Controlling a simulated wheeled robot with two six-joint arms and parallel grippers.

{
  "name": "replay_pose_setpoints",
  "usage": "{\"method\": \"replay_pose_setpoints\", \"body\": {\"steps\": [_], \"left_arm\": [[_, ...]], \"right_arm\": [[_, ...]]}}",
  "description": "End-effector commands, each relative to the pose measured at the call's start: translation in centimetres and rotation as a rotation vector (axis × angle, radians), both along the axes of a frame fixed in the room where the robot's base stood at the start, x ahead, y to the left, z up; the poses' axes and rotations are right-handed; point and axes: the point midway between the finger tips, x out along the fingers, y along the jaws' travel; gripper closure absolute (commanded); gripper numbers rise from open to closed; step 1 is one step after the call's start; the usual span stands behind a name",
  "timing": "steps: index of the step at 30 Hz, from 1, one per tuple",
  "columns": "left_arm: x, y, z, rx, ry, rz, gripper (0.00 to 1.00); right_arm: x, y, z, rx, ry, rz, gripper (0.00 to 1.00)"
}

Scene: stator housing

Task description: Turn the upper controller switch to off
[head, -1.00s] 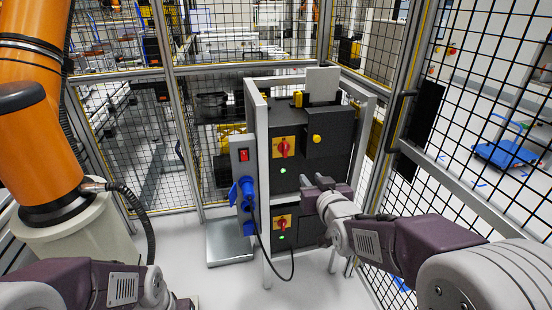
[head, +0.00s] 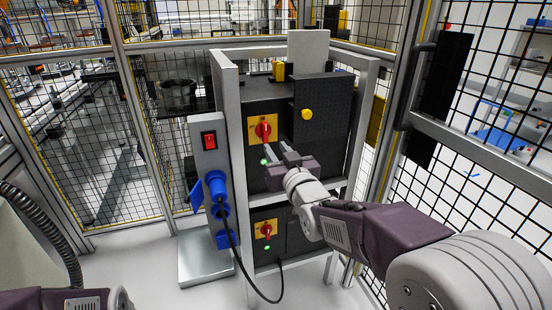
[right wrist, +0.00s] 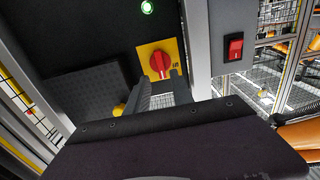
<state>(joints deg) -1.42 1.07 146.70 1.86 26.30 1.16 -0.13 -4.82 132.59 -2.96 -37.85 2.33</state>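The upper controller switch (head: 263,130) is a red rotary knob on a yellow plate, on the upper black controller box (head: 326,100). The knob also shows in the right wrist view (right wrist: 160,63), just beyond the fingertips. My right gripper (head: 277,157) is open and empty, a little below and right of the knob in the head view. In the right wrist view, its two fingers (right wrist: 161,80) are apart and point at the knob, without visibly gripping it. A green light (head: 264,161) glows below the switch. My left gripper is out of view.
A lower red switch (head: 266,229) with a green light sits on the lower box. A grey post with a red rocker switch (head: 209,140) and blue plugs (head: 217,187) stands left of the frame. Mesh fencing (head: 450,120) encloses the area. A black cable hangs in front.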

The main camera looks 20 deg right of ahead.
Motion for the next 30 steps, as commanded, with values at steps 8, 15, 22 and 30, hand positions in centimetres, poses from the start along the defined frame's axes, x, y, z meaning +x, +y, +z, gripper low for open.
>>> {"method": "replay_pose_setpoints", "body": {"steps": [8, 15, 22, 30], "left_arm": [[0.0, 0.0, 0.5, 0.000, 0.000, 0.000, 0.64], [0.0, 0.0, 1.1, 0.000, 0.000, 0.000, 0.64], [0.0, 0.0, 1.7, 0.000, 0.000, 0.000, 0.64], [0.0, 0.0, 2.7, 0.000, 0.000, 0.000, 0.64]], "right_arm": [[1.2, 0.1, 0.2, 0.000, 0.002, 0.000, 0.72], [3.1, 0.1, 0.2, 0.000, 0.003, 0.000, 0.72], [5.0, 0.2, 0.2, 0.000, 0.002, 0.001, 0.72], [7.1, 0.3, 0.2, 0.000, 0.003, 0.001, 0.72]]}}
